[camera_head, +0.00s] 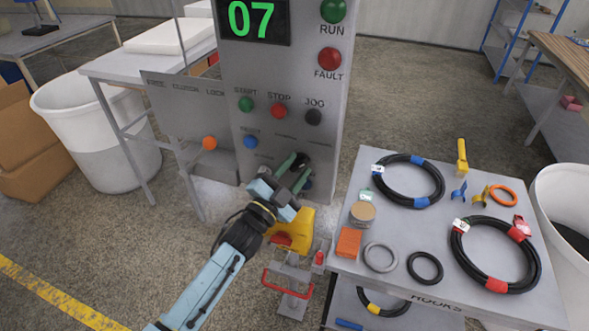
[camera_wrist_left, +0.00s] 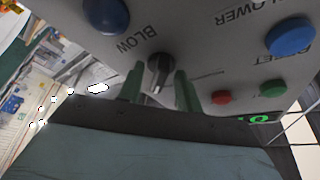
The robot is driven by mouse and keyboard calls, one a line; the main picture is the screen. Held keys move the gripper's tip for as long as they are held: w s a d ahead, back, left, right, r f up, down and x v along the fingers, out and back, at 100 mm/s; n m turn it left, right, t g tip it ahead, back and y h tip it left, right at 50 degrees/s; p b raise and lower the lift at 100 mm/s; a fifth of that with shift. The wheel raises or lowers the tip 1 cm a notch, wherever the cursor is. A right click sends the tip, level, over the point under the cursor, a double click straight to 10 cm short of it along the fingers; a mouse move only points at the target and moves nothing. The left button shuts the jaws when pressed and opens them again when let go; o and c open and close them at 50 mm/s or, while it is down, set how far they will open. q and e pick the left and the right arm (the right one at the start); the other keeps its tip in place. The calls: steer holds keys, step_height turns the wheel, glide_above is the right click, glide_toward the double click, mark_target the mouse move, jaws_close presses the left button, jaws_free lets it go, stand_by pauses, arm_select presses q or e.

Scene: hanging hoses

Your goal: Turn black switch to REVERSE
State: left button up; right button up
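The black switch (camera_wrist_left: 158,70) is a small dark knob on the grey control panel (camera_head: 237,83). In the wrist view it shows between my left gripper's two green fingers, beside the printed word BLOW. My left gripper (camera_head: 296,170) is at the lower right of the panel. In the wrist view (camera_wrist_left: 158,88) its fingers stand apart, one on each side of the switch, with a narrow gap visible. In the head view the gripper partly hides the switch. I cannot read a REVERSE label or the switch's setting. My right gripper is not in view.
Near the switch are blue buttons (camera_wrist_left: 105,15) and (camera_wrist_left: 290,38). START (camera_head: 246,104), STOP (camera_head: 279,111) and JOG (camera_head: 313,117) buttons sit higher. A yellow object (camera_head: 294,232) stands below my gripper. A table (camera_head: 348,262) with coiled hoses is at right.

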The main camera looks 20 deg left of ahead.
arm_select(q)
steer(key=c, duration=0.6)
steer(key=shift+n, duration=0.4)
steer(key=shift+d+f+n+t+y+b, duration=0.1)
steer(key=shift+n+t+y+b, duration=0.2)
steer(key=shift+n+b, duration=0.35)
steer(key=n+t+y, duration=0.1)
steer(key=n, duration=0.2)
steer(key=shift+n+b, duration=0.25)
steer(key=shift+b, duration=0.15)
steer(key=shift+d+n+t+y+b, duration=0.1)
steer(key=shift+n+t+y+b, duration=0.1)
steer(key=shift+n+y, duration=1.1)
steer(key=shift+d+n+t+y+b, duration=0.15)
steer(key=shift+n+y, duration=0.45)
steer(key=shift+n, duration=1.4)
steer(key=shift+a, duration=0.1)
